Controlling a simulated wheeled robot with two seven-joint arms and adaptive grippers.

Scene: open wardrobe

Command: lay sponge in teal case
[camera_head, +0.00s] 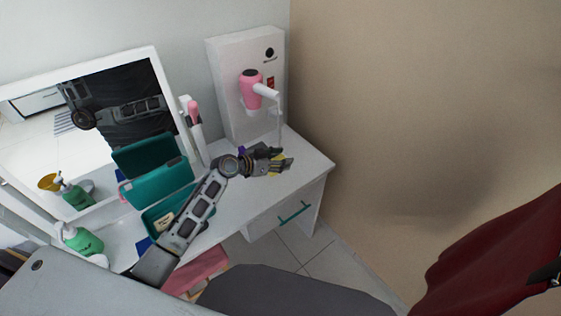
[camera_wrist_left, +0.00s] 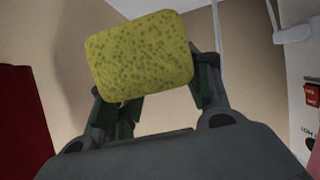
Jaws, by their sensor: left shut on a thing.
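My left gripper (camera_head: 281,159) is shut on the yellow sponge (camera_wrist_left: 140,55), which sits between its fingers in the left wrist view. In the head view only a bit of the sponge (camera_head: 278,160) shows between the fingers, above the right end of the white table. The teal case stands open on the table to the left, its lid (camera_head: 160,186) raised. Its lower part (camera_head: 151,214) is partly hidden by my left arm, and a small pale item (camera_head: 165,221) shows there. My right gripper is not in view.
A pink hair dryer (camera_head: 250,88) hangs on a white wall panel (camera_head: 222,75) behind the gripper. A mirror (camera_head: 98,120) stands behind the case. A green pump bottle (camera_head: 83,241) is left of it. The tabletop (camera_head: 232,205) between case and gripper is clear.

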